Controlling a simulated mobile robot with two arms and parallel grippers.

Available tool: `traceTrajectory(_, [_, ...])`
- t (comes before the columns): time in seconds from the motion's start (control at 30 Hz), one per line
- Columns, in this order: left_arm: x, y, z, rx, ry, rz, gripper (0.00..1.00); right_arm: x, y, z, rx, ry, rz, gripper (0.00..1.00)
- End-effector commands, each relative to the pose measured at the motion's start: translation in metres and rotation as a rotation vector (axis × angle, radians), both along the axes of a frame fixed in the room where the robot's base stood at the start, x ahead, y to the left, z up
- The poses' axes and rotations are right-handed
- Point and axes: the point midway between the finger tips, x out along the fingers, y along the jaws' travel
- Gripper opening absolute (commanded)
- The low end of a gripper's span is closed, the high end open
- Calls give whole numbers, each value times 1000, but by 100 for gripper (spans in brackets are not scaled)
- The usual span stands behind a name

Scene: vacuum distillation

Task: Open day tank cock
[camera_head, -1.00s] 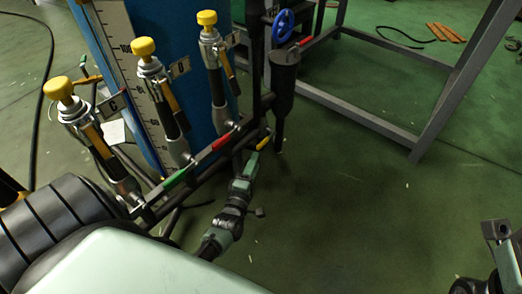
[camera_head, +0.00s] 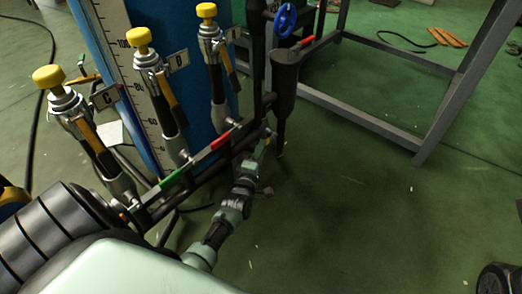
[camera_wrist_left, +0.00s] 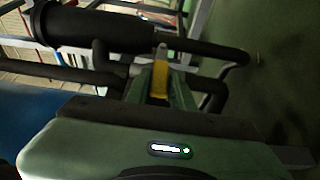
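A cock's yellow handle (camera_wrist_left: 160,82) shows in the left wrist view, between the two green fingers of my left gripper (camera_wrist_left: 160,90). The fingers lie close on both sides of it; whether they press on it I cannot tell. In the head view my left gripper (camera_head: 264,143) reaches up to the dark pipework below a dark cylindrical vessel (camera_head: 285,78) and hides the yellow handle. A red handle (camera_head: 222,140) and a green handle (camera_head: 176,178) sit on the same pipe row to the left. I cannot see my right gripper.
Several yellow-capped fittings (camera_head: 138,38) stand before a blue panel with a scale (camera_head: 120,50). A blue handwheel (camera_head: 285,18) and another red handle (camera_head: 307,40) are above the vessel. A grey frame (camera_head: 385,130) stands right.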

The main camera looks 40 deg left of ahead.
Motion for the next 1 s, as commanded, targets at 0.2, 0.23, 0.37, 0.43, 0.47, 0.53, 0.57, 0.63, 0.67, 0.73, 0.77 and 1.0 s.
traceTrajectory(0.2, [0,0,0,0,0,0,0,0,0,0,0,-1,0,36])
traceTrajectory(0.23, [0,0,0,0,0,0,0,0,0,0,0,-1,0,36])
traceTrajectory(0.37, [0,0,0,0,0,0,0,0,0,0,0,-1,0,36])
traceTrajectory(0.43, [0,0,0,0,0,0,0,0,0,0,0,-1,0,36])
traceTrajectory(0.47, [0,0,0,0,0,0,0,0,0,0,0,-1,0,36])
traceTrajectory(0.53, [0,0,0,0,0,-1,0,0,0,0,0,-1,1,36])
traceTrajectory(0.57, [0,0,0,0,0,-1,0,0,0,0,0,-1,1,36])
traceTrajectory(0.63, [0,-1,0,0,0,-1,0,0,0,0,0,0,1,36])
traceTrajectory(0.67, [0,-1,0,0,0,-1,0,0,0,0,0,0,1,36])
traceTrajectory(0.73, [0,-1,0,0,0,-1,0,0,0,0,0,0,1,36])
traceTrajectory(0.77, [0,-1,0,0,0,-1,0,0,0,0,0,0,1,36])
traceTrajectory(1.0, [-1,-1,-1,0,1,-1,0,0,0,0,0,0,0,36])
